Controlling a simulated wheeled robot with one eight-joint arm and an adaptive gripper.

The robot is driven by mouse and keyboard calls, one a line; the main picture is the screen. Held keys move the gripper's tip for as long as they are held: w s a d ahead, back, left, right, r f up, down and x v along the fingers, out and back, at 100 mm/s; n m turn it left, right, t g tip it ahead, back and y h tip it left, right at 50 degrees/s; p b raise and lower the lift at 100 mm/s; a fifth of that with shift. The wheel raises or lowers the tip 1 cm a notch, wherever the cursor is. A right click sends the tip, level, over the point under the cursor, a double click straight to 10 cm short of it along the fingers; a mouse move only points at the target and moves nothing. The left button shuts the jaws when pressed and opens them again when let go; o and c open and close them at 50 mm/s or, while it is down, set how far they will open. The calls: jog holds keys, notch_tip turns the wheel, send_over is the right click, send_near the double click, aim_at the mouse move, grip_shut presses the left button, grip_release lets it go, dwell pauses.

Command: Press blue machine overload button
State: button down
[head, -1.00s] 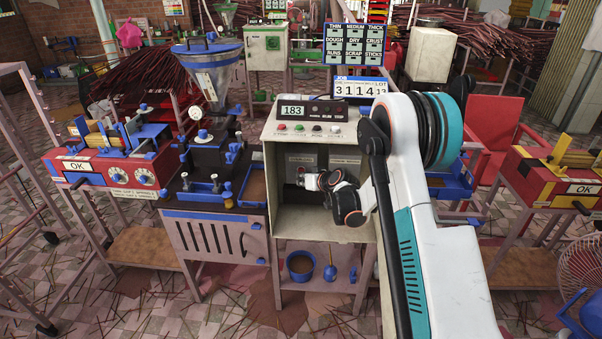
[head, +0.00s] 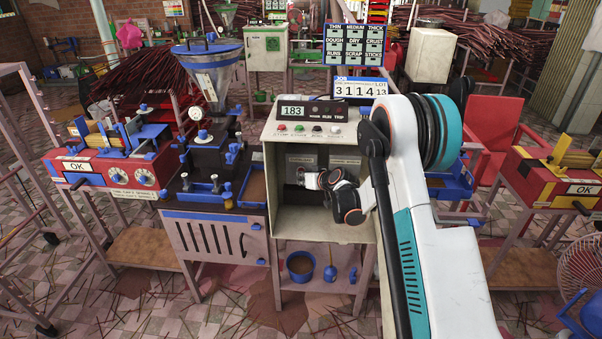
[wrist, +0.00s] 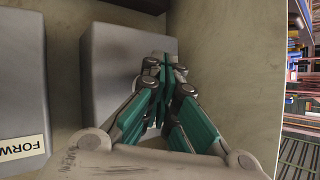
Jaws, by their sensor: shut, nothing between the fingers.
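The blue machine (head: 212,155) is a dark extruder with blue fittings and a hopper, left of an open grey control cabinet (head: 268,160). My gripper (head: 301,178) reaches into this cabinet, in front of a labelled grey box (head: 300,160) at its back. In the wrist view my gripper (wrist: 165,62) is shut and empty, its teal fingers together. The fingertips are over the face of a plain grey box (wrist: 115,65); I cannot tell whether they touch it. No overload button is clearly visible; my fingers cover part of that box.
The cabinet's top panel (head: 312,129) has several small coloured buttons or lamps and a display reading 183. The cabinet's side walls are close around my arm. A box labelled FORW (wrist: 20,90) stands left in the wrist view. A blue bucket (head: 300,268) is on the shelf below.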

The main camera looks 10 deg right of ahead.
jog(key=shift+w, duration=0.15)
dwell(0.5)
jog(key=shift+s+a, duration=0.25)
jog(key=shift+s, duration=0.65)
jog(key=shift+b, duration=0.3)
jog(key=shift+s+a+b, duration=0.15)
jog(key=shift+s+a, duration=0.1)
jog(key=shift+s, duration=0.55)
jog(key=shift+s+a+b, duration=0.2)
jog(key=shift+s+a, duration=0.05)
jog(key=shift+s, duration=0.5)
jog(key=shift+s+a+b, duration=0.15)
jog(key=shift+s+a, duration=0.1)
jog(key=shift+s, duration=0.55)
